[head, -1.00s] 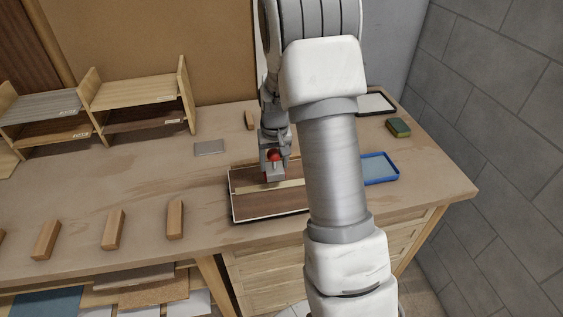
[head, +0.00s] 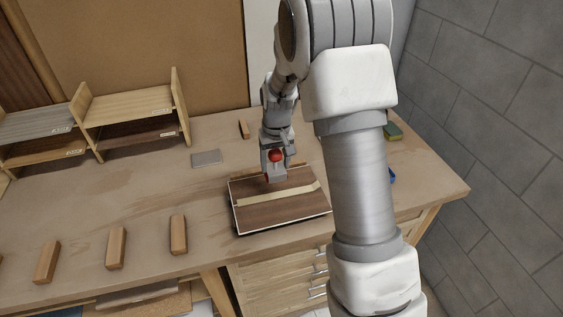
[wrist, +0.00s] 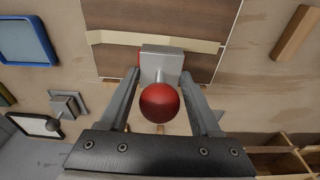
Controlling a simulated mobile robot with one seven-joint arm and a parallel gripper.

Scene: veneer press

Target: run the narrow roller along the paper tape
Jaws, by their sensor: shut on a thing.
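My gripper (head: 275,166) is shut on the narrow roller, a grey metal tool with a red ball knob (head: 276,155). In the wrist view the roller's grey block (wrist: 162,62) and red knob sit between my fingers (wrist: 160,100). The pale paper tape (head: 290,193) runs across a dark brown veneer panel (head: 262,219); in the wrist view the tape (wrist: 195,43) crosses just beyond the block. The roller is at the tape's far side in the head view. Whether it touches the tape or panel is hidden.
A grey plate (head: 206,158) lies left of the panel, with shelves (head: 130,105) behind. A blue tray (wrist: 24,42) and a dark-knobbed grey tool (wrist: 66,105) show in the wrist view. My arm hides the bench's right part.

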